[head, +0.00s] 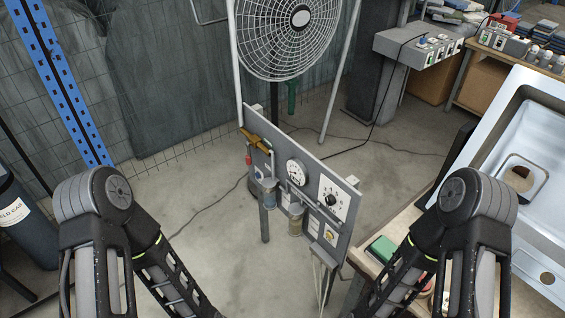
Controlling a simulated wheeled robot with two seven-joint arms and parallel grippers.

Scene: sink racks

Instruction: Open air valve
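A grey control panel (310,185) stands upright in the middle of the head view. A brass-coloured valve lever (255,140) sits at its upper left, next to a small red part (248,160). The panel also carries a round gauge (297,172), a black dial on a white plate (331,199), and two cup-shaped units, one (269,190) below the gauge's left. My two forearms run down and inward below the panel. Both grippers are beyond the bottom edge, so their state is hidden. Nothing of mine touches the panel.
A large fan (288,35) stands behind the panel. At right, a workbench (405,222) holds a metal sink (535,130) and a green-topped item (381,249) close to my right arm. A dark gas cylinder (22,225) and blue post (58,85) are at left. The floor left of the panel is mostly clear.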

